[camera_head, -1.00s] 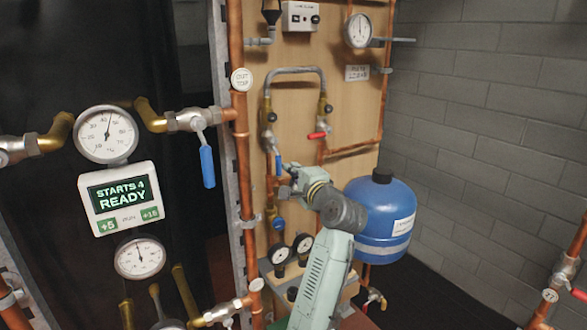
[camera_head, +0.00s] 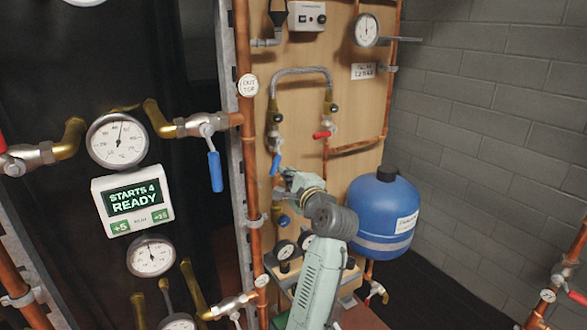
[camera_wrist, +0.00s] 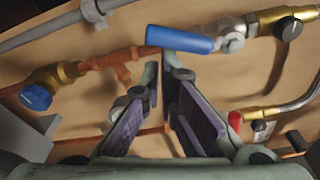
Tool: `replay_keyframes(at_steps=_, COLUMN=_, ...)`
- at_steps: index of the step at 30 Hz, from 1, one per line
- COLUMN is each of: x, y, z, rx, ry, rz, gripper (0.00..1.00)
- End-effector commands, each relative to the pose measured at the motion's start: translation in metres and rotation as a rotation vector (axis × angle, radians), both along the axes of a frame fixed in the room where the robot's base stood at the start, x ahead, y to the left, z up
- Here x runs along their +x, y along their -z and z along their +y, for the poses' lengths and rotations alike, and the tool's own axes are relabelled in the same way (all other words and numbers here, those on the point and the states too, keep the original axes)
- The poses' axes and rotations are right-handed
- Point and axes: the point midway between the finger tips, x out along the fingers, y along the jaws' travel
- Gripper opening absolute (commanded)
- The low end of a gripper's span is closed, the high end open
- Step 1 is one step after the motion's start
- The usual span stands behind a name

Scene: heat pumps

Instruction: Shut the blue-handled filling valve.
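The filling valve's blue handle (camera_head: 276,164) hangs below its valve on the wooden board, its lower end leaning slightly left. In the wrist view the blue handle (camera_wrist: 180,39) lies across the upper middle, running left from the grey valve body (camera_wrist: 232,36), roughly along the pipe. My gripper (camera_head: 284,180) is just below and right of the handle in the head view. In the wrist view my gripper (camera_wrist: 162,72) shows two separated purple-padded fingers with nothing between them. The fingertips are just below the handle in that picture; whether they touch it cannot be told.
A red lever (camera_head: 322,135) sits on the neighbouring valve, joined by a hose (camera_head: 300,71). A blue knob (camera_wrist: 36,97) is on the pipe at left. Another blue lever (camera_head: 215,171) hangs on the left pipework. A blue tank (camera_head: 383,215) stands right of my arm.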

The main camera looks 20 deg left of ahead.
Motion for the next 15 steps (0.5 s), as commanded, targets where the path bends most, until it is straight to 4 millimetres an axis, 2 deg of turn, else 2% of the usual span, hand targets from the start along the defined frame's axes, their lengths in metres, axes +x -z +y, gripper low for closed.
replay_keyframes(at_steps=3, x=-0.009, y=-0.003, z=0.009, rx=-0.003, ry=-0.01, rz=-0.002, gripper=0.0)
replay_keyframes(at_steps=15, x=-0.022, y=-0.008, z=0.02, rx=-0.002, ry=-0.009, rz=-0.002, gripper=0.0)
